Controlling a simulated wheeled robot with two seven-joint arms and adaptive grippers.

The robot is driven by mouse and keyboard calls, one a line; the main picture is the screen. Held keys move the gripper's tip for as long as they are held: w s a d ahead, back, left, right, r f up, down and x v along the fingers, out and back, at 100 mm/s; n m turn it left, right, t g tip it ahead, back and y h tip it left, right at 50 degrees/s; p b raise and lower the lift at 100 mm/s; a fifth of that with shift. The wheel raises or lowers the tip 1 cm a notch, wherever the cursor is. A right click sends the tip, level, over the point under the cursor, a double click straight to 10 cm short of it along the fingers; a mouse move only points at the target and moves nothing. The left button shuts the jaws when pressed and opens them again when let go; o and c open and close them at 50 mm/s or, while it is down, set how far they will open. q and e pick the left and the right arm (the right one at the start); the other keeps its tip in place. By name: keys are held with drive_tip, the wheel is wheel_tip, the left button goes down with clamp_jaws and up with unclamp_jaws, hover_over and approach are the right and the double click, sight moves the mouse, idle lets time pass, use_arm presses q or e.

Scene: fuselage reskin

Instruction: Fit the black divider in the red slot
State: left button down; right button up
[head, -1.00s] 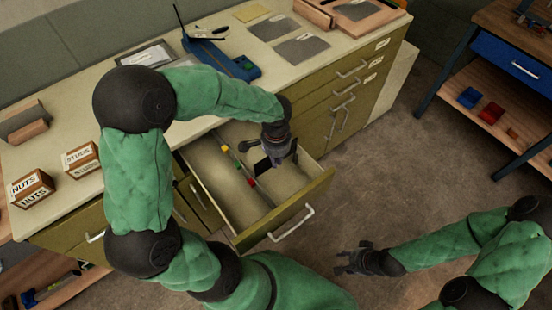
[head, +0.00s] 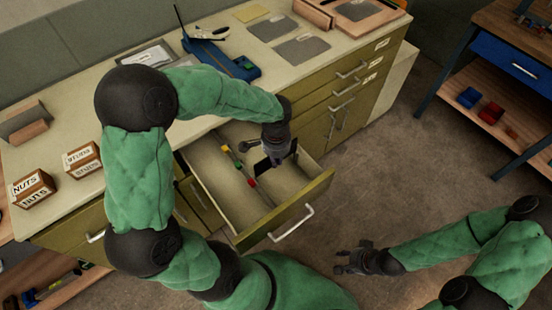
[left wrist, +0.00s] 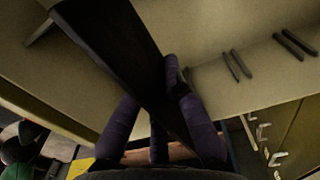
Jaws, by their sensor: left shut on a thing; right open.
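The drawer (head: 215,200) stands pulled out below the counter. Yellow (head: 225,150), green (head: 239,165) and red (head: 251,182) marks sit in a row along a thin rail inside it; I take the red one as marking the red slot. My left gripper (head: 276,158) is over the drawer's right part, shut on the black divider (head: 293,150). In the left wrist view the divider (left wrist: 115,45) runs slantwise between the fingers (left wrist: 150,120). Dark paired ribs (left wrist: 238,65) show on a pale wall beside it, apart from it. My right gripper (head: 355,260) is open and empty, right of the drawer.
The drawer's front panel (head: 285,212) with its handle (head: 292,225) stands near the left gripper. Open floor (head: 400,180) lies to the right.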

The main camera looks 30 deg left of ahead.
sight(276, 176)
use_arm(q)
drive_tip(key=shift+f+b, duration=2.75)
drive_tip(key=shift+f, duration=1.1)
drive_tip(key=c, duration=1.3)
unclamp_jaws()
drive_tip(key=shift+r, duration=0.1)
wheel_tip(276, 176, up, 12)
drive_tip(key=shift+f, duration=0.1)
